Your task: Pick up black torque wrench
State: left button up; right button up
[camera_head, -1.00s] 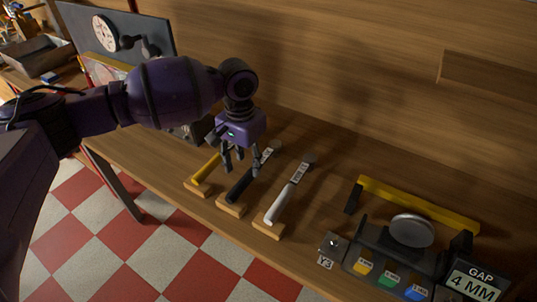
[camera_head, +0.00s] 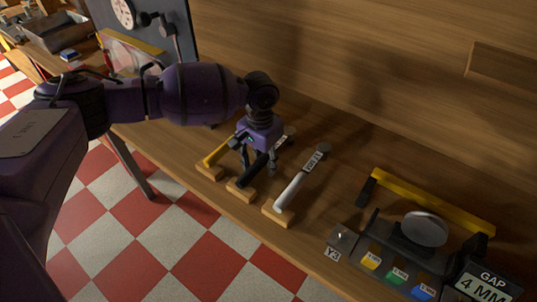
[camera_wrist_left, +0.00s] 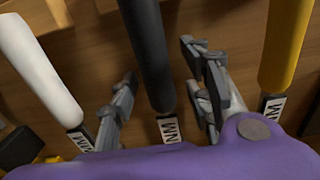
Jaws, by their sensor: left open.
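The black torque wrench (camera_head: 254,171) lies in the middle of three wrenches, its handle end on a small wooden block. In the left wrist view its dark handle (camera_wrist_left: 151,50) runs between my open fingers, with an NM label near the palm. My left gripper (camera_head: 258,168) is open, pointing down over this wrench, one finger on each side of it. It also shows in the left wrist view (camera_wrist_left: 165,95). I cannot tell whether the fingers touch the handle. The wrench's far part is partly hidden by the gripper. My right gripper is not seen.
A white-handled wrench (camera_head: 292,192) lies to the right and a yellow-handled wrench (camera_head: 216,154) to the left, both close by. Farther right stand a dark fixture with coloured labels (camera_head: 385,262) and a yellow bar (camera_head: 430,203). A grey panel (camera_head: 180,30) stands at the back left.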

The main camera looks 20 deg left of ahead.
pick_arm(q)
jog(key=c, duration=0.7)
grip_shut()
jog(key=shift+r, duration=0.15)
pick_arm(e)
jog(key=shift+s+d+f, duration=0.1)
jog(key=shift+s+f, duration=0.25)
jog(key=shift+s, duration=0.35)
